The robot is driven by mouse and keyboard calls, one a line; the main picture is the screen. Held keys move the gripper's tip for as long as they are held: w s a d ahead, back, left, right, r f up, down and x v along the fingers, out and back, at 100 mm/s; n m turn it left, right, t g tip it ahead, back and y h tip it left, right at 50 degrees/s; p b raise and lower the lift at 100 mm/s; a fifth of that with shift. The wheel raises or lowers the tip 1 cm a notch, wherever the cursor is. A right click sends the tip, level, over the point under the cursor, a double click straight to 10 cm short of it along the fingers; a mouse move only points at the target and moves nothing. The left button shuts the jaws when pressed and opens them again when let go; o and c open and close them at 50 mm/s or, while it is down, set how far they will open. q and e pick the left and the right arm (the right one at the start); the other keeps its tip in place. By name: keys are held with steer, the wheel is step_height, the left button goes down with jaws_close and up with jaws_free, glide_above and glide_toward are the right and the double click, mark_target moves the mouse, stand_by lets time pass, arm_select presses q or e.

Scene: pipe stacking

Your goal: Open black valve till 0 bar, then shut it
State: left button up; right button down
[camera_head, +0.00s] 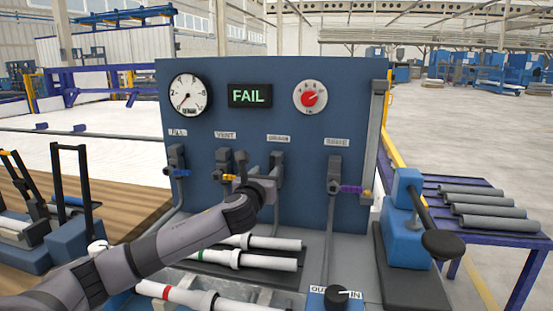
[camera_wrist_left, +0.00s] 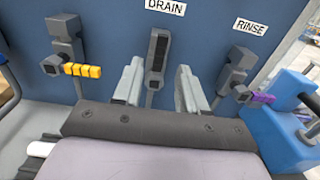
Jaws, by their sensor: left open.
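The black valve (camera_wrist_left: 157,55) sits under the DRAIN label on the blue panel (camera_head: 235,130). Its dark handle stands upright in the left wrist view. In the head view the valve (camera_head: 279,166) is partly hidden by my left gripper (camera_head: 264,172). In the left wrist view the open left gripper (camera_wrist_left: 159,88) has one finger on each side of the valve's lower part. I cannot tell whether a finger touches it. The pressure gauge (camera_head: 190,95) has its needle pointing to the lower left; its numbers are too small to read. My right gripper is not in view.
A yellow-handled valve (camera_wrist_left: 82,70) is left of the black one, and a purple-handled valve (camera_wrist_left: 240,90) is right. A blue-handled valve (camera_head: 177,171) is farther left. A display (camera_head: 249,95) reads FAIL beside a red knob (camera_head: 309,98). White pipes (camera_head: 250,260) lie below.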

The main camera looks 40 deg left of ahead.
mark_target(271, 164)
arm_select(q)
steer(key=shift+x, duration=3.85)
steer(key=shift+c, duration=0.3)
jaws_close()
